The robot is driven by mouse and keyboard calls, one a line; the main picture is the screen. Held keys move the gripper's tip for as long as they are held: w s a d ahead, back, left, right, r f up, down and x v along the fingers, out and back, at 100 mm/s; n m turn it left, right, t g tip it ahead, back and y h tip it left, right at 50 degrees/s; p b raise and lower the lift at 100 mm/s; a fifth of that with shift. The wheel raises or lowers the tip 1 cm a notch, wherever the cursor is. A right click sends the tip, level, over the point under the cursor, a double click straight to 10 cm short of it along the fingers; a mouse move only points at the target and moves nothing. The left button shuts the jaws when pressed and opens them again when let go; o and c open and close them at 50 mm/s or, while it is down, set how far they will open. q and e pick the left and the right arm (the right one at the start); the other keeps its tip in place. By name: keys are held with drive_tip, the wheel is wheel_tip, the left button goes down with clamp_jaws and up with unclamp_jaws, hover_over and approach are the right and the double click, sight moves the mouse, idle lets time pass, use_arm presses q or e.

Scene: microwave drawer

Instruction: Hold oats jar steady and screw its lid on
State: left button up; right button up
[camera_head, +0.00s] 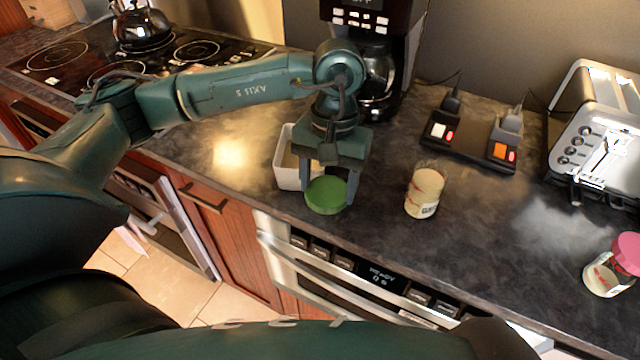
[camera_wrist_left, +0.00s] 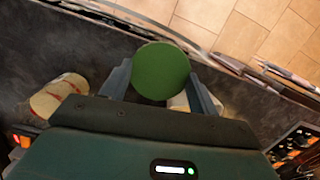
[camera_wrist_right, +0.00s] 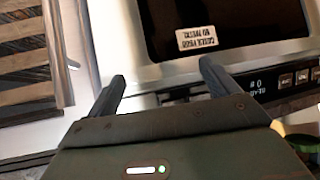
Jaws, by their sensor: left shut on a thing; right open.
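A round green lid (camera_head: 326,195) is held between the fingers of my left gripper (camera_head: 325,185), above the counter near its front edge. The lid also shows in the left wrist view (camera_wrist_left: 161,71). A glass jar with beige contents and a label (camera_head: 425,192), apparently the oats jar, stands upright on the counter to the right of the lid, apart from it. No lid shows on this jar. It also shows in the left wrist view (camera_wrist_left: 58,97). My right gripper (camera_wrist_right: 162,82) is open and empty in the right wrist view, over the oven front; it is not visible in the head view.
A white container (camera_head: 287,160) stands behind my left gripper, partly hidden. A coffee maker (camera_head: 385,70) is at the back. A power strip (camera_head: 470,142), a toaster (camera_head: 598,135) and a pink-lidded jar (camera_head: 608,275) are to the right. The counter around the open jar is clear.

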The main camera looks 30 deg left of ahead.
use_arm(q)
drive_tip(key=w+d+r+n+t, duration=0.1)
drive_tip(key=w+d+r+n, duration=0.4)
drive_tip(key=d+n, duration=0.2)
drive_tip(key=w+d+r+n+t+h, duration=0.1)
drive_tip(key=w+d+r+n, duration=0.3)
drive_tip(key=n, duration=0.8)
drive_tip(key=w+d, duration=0.2)
drive_tip(key=d, duration=0.1)
drive_tip(key=shift+w+r+h, duration=0.15)
drive_tip(key=shift+r+h, duration=0.15)
drive_tip(key=shift+r, duration=0.1)
use_arm(e)
drive_tip(key=shift+w, duration=0.15)
use_arm(q)
drive_tip(key=shift+d, duration=0.1)
drive_tip(key=shift+f, duration=2)
